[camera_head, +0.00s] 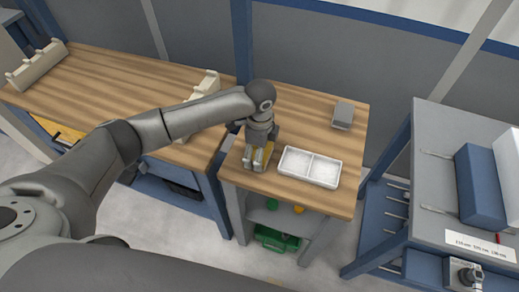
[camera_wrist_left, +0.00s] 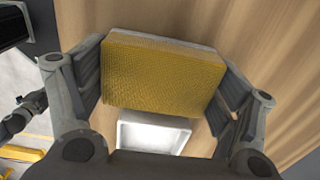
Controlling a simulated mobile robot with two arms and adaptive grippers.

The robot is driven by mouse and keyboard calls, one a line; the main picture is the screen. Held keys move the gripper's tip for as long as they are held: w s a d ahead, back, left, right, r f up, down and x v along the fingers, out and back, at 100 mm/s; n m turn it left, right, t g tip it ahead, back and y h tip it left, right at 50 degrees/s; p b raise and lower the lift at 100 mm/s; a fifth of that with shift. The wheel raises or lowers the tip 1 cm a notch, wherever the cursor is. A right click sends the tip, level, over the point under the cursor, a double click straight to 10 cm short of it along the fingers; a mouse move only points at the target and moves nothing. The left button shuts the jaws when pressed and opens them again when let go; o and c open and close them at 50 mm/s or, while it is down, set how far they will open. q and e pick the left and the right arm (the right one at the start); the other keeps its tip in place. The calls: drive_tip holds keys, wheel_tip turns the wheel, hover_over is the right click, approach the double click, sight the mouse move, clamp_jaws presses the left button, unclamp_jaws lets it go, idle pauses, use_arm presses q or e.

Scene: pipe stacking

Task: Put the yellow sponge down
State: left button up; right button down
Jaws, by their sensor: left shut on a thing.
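My left gripper (camera_head: 257,160) is over the small wooden table (camera_head: 300,120), just left of the white two-part tray (camera_head: 310,167). It is shut on the yellow sponge (camera_wrist_left: 162,78), which shows large between the two fingers in the left wrist view. The sponge has a yellow face and a paler, greyish layer along its far edge. In the head view only a bit of yellow shows between the fingers. I cannot tell whether the sponge touches the table. The tray also shows below the sponge in the left wrist view (camera_wrist_left: 153,136). My right gripper is not in view.
A grey block (camera_head: 343,115) lies at the table's back right. The wood between it and the tray is clear. A longer wooden table (camera_head: 110,85) with cream-coloured racks stands at the left. A grey bench (camera_head: 455,200) with a blue box stands at the right.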

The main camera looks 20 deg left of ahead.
use_arm(q)
drive_tip(key=shift+f, duration=0.1)
drive_tip(key=o, duration=0.8)
wheel_tip(320, 180, up, 12)
drive_tip(key=shift+r+b, duration=0.15)
drive_tip(key=shift+b, duration=0.15)
drive_tip(key=shift+s+d, duration=0.1)
